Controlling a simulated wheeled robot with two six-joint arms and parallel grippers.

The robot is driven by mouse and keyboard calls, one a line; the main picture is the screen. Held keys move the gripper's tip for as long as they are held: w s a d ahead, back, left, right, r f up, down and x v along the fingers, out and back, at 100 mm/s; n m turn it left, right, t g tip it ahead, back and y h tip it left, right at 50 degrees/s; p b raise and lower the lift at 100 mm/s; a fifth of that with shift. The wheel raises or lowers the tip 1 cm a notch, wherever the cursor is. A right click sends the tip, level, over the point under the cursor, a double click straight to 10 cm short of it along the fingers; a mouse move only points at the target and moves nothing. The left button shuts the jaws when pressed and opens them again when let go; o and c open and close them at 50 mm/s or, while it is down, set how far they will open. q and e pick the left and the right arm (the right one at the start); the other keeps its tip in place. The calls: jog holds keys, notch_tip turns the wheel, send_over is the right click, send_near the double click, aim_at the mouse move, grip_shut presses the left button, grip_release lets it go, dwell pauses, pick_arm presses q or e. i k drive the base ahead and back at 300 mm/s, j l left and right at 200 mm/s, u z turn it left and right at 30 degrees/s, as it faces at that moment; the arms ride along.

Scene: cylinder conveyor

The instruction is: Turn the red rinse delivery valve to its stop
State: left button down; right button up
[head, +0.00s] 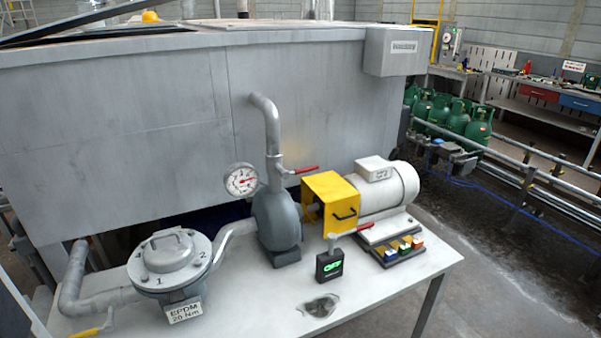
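A red lever handle (303,170) sticks out to the right, roughly level, from a valve on the grey vertical pipe (272,130). The pipe rises from the grey pump body (278,220) and bends back into the large tank wall. A round pressure gauge (241,180) with a red needle sits just left of the pipe. Neither of my grippers is in view.
A yellow lever (92,331) is at lower left.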

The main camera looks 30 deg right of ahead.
aim_at(284, 174)
jog(key=i+l+u, duration=0.1)
jog(key=l, duration=0.45)
jog(key=i+l+u, duration=0.1)
jog(key=l, duration=0.45)
jog(key=i+l+u, duration=0.1)
jog(key=l, duration=0.45)
